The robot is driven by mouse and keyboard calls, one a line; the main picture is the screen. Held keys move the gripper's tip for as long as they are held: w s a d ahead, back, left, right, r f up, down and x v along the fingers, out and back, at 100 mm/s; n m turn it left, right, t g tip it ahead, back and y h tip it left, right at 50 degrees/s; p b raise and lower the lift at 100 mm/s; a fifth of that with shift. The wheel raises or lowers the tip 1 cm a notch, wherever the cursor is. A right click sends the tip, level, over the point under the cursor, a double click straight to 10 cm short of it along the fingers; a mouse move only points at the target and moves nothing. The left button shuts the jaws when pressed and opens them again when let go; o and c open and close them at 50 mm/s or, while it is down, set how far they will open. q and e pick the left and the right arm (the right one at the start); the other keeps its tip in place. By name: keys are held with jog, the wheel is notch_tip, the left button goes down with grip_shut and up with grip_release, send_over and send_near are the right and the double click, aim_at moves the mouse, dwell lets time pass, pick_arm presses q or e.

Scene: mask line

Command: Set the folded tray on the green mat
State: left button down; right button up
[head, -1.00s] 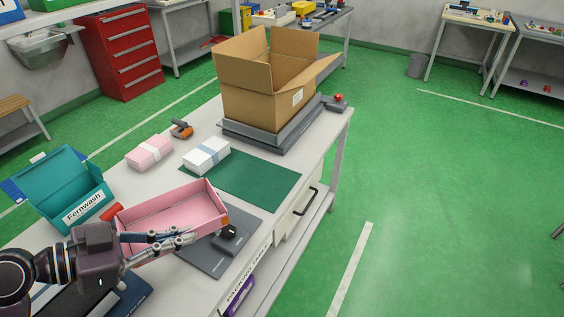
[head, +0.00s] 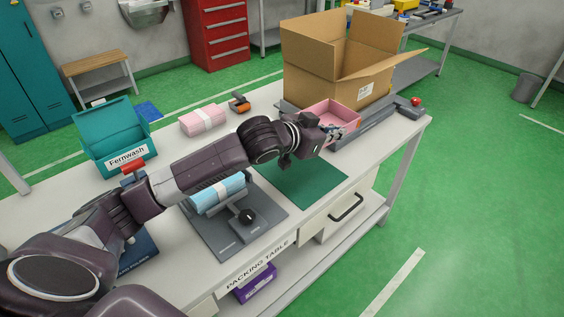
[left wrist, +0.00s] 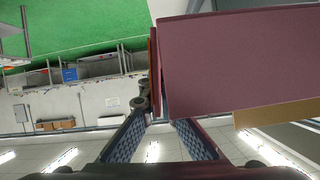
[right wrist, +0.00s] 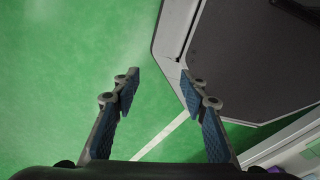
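The pink folded tray (head: 335,112) is in the head view, in front of the cardboard box and beyond the green mat (head: 318,186). My left gripper (head: 332,134) is shut on the tray's near wall. In the left wrist view the tray (left wrist: 230,65) fills the upper right, its wall between the fingertips (left wrist: 158,118). The tray seems held up; its height is unclear. My left arm hides part of the mat. My right gripper (right wrist: 160,90) is open and empty in the right wrist view, above the green floor.
The cardboard box (head: 335,68) stands on a grey platform with a red button (head: 415,101) beside it. A blue banded pack (head: 218,193) lies on the grey fixture (head: 208,232). A pink banded pack (head: 203,120) and teal Fernwash box (head: 112,135) stand on the table.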

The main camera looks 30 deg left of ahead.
pick_arm(q)
jog(key=shift+w+a, duration=0.4)
jog(key=shift+w, duration=0.15)
send_over(325, 190)
notch_tip(325, 190, down, 14)
jog(key=shift+d+f, duration=0.15)
jog(key=shift+f, duration=0.75)
notch_tip(325, 190, down, 4)
pick_arm(e)
jog(key=shift+w+d+f, duration=0.15)
jog(key=shift+w+d, duration=0.15)
jog(key=shift+w, duration=0.05)
pick_arm(q)
jog(key=shift+f, duration=0.1)
pick_arm(e)
jog(key=shift+f, duration=0.1)
pick_arm(q)
jog(key=c, duration=2.2)
grip_release()
jog(key=shift+o, duration=0.2)
pick_arm(e)
jog(key=shift+d, duration=0.3)
